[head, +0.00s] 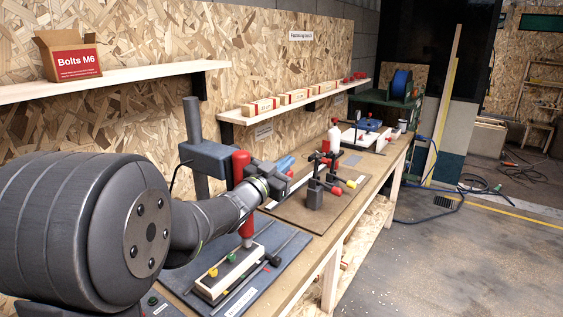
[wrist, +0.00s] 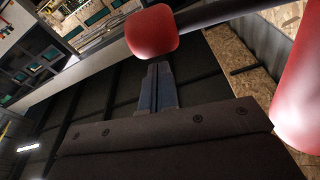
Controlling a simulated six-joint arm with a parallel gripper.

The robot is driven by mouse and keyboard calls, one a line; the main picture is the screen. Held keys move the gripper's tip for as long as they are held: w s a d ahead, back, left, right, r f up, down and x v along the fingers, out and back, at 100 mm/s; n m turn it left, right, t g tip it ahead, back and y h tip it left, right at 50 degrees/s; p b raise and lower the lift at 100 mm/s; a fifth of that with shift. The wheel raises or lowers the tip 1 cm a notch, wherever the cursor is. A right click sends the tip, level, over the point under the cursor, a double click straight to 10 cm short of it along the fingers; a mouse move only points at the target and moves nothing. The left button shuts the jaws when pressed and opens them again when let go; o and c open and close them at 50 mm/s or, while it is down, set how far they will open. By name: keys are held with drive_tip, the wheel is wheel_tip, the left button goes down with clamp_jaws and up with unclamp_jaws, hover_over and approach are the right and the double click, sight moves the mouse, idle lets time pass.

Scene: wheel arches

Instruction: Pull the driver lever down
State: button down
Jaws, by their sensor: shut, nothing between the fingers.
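The driver stands on a grey post at the near end of the bench, with a red upper body (head: 240,165) and a red lower part above the block fixture (head: 232,272). In the wrist view its lever is a dark rod (wrist: 215,13) ending in a rounded red knob (wrist: 152,31); a red cylinder (wrist: 300,105) stands at the right edge. My gripper (wrist: 158,68) is shut and empty, with blue-grey fingertips just below the knob in the picture. I cannot tell whether they touch. In the head view my gripper (head: 284,163) is beside the driver, partly hidden by my arm.
A clamp fixture with red tips (head: 316,185) stands on a brown board farther along the bench. A shelf (head: 290,100) with several wooden blocks runs along the wall. A Bolts M6 box (head: 70,56) is on the left shelf. The floor right of the bench is mostly open.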

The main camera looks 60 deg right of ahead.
drive_tip(key=shift+w+a+f, duration=0.15)
drive_tip(key=shift+f, duration=0.6)
drive_tip(key=shift+f, duration=0.1)
